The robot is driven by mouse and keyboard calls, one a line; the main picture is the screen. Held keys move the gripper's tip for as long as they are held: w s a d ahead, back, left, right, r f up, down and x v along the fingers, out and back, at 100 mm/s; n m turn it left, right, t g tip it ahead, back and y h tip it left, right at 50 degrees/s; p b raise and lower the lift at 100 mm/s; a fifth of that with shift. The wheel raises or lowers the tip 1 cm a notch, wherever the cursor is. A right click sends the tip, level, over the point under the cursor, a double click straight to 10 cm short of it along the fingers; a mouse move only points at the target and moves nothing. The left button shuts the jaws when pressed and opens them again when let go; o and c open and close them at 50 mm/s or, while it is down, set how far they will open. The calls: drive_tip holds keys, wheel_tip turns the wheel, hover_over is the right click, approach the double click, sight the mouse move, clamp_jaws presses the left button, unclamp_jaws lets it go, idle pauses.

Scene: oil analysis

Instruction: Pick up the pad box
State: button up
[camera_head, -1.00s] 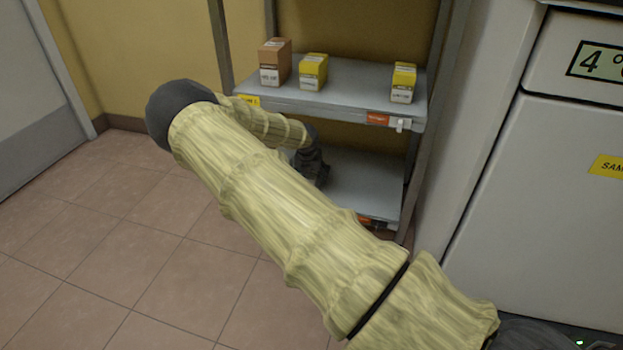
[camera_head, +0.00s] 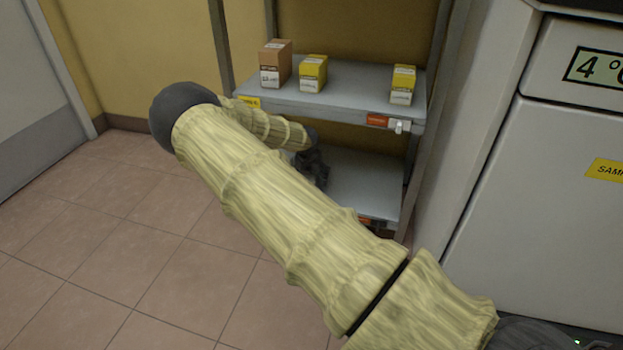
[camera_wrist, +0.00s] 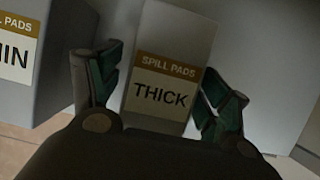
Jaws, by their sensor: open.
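A grey-white pad box (camera_wrist: 162,100) labelled "SPILL PADS THICK" stands in the middle of the wrist view. My gripper (camera_wrist: 163,75) is open, with one green-padded finger on each side of this box. I cannot tell whether either finger touches it. A second box (camera_wrist: 20,55) labelled "SPILL PADS" and ending in "IN" stands to the left, cut off by the picture edge. In the head view my gripper (camera_head: 314,168) is a dark shape at the lower shelf. The pad boxes are not visible there, and my arm covers part of that shelf.
The lower shelf (camera_head: 365,190) lies under an upper shelf (camera_head: 345,92) that holds an orange-brown box (camera_head: 275,62) and two yellow boxes (camera_head: 313,72) (camera_head: 403,84). Metal posts frame the rack. A white fridge (camera_head: 540,180) stands to the right. The floor at left is clear.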

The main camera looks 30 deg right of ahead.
idle(0.3)
drive_tip(key=c, duration=1.2)
drive_tip(key=shift+r+b, duration=0.1)
drive_tip(key=shift+b, duration=0.85)
